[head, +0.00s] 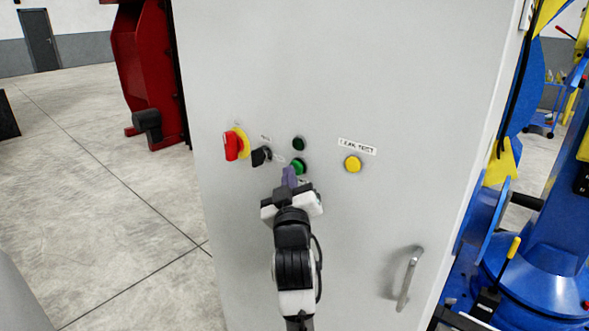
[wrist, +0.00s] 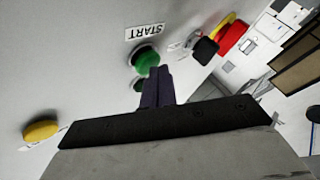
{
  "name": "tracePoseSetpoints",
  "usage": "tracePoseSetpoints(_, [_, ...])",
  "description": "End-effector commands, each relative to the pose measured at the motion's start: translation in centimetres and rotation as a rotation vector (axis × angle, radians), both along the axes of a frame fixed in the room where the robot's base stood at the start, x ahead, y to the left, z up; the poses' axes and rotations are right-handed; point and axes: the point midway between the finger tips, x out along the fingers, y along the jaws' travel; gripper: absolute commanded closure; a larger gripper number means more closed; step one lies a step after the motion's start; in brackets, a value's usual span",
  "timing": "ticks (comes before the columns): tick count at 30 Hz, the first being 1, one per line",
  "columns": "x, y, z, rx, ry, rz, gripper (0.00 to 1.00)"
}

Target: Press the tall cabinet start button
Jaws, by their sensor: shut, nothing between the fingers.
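The tall cabinet (head: 330,80) is light grey and fills the middle of the head view. Its green start button (head: 299,165) sits on the front face; in the wrist view the green button (wrist: 145,59) is beside a START label (wrist: 145,32). My gripper (head: 289,174) is shut and empty, with its dark purple fingertips at the lower left of the button in the head view. In the wrist view my gripper's fingertips (wrist: 159,72) overlap the button's edge. I cannot tell whether they touch it.
A dark green round lamp or button (head: 299,143) is above the start button. A black selector (head: 261,156) and a red-and-yellow switch (head: 233,145) are to the left. A yellow LEAK TEST button (head: 353,164) is right, a handle (head: 408,278) lower right. Blue machinery (head: 545,240) stands beyond.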

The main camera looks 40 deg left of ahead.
Motion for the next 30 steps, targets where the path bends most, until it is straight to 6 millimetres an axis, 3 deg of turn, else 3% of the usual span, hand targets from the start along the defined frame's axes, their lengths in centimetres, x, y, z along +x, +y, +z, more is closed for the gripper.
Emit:
tracePoseSetpoints(20, [0.5,-0.1,0.0,0.000,0.001,0.000,1.00])
tracePoseSetpoints(30, [-0.9,0.1,-0.1,0.000,0.000,0.001,1.00])
